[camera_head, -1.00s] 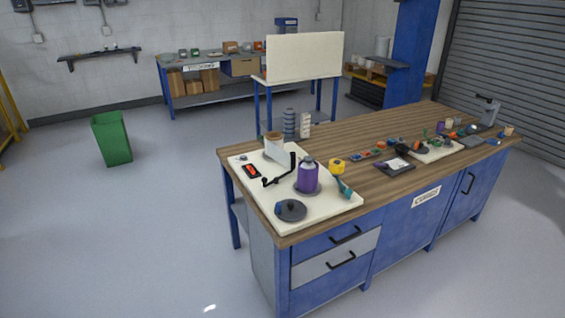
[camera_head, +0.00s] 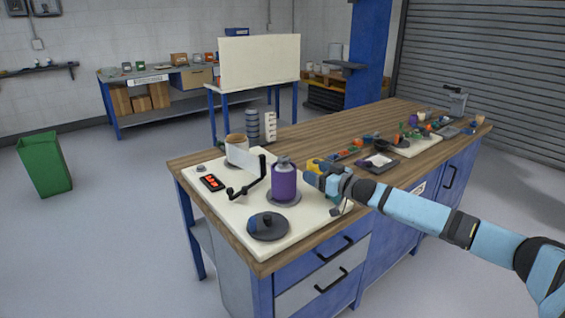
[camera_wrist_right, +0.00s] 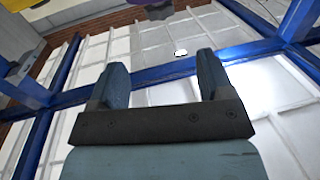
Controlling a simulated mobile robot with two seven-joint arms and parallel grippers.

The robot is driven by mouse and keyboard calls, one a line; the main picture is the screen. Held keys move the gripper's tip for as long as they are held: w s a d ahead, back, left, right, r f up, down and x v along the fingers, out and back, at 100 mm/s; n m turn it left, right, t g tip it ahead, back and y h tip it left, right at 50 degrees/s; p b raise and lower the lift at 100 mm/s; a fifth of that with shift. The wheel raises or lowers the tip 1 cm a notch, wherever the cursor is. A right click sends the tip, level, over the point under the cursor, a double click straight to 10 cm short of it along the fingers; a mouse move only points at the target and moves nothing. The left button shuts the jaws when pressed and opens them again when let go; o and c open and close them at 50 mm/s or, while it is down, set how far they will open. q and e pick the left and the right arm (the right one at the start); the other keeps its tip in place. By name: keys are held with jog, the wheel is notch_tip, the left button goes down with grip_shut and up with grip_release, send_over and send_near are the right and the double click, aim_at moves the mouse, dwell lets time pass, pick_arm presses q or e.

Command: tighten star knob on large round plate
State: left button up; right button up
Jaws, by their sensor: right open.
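The large round plate (camera_head: 268,228) is a dark grey disc lying near the front corner of the cream board. A small dark knob (camera_head: 266,218) stands at its middle, with a blue piece (camera_head: 254,223) at its left side. My right gripper (camera_head: 312,181) is above the board's right part, to the right of the purple container (camera_head: 284,182) and apart from the round plate. In the right wrist view my right gripper (camera_wrist_right: 163,72) is open with nothing between its fingers. A dark lobed thing (camera_wrist_right: 158,10) shows at the top there, cut off. My left gripper is not in view.
The cream board (camera_head: 225,218) lies on the wooden bench (camera_head: 182,160). A yellow thing (camera_head: 318,165) is close behind my right gripper.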

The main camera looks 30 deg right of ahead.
aim_at(289, 161)
jog(key=x, duration=1.2)
jog(key=shift+a, duration=0.1)
jog(key=c, duration=0.9)
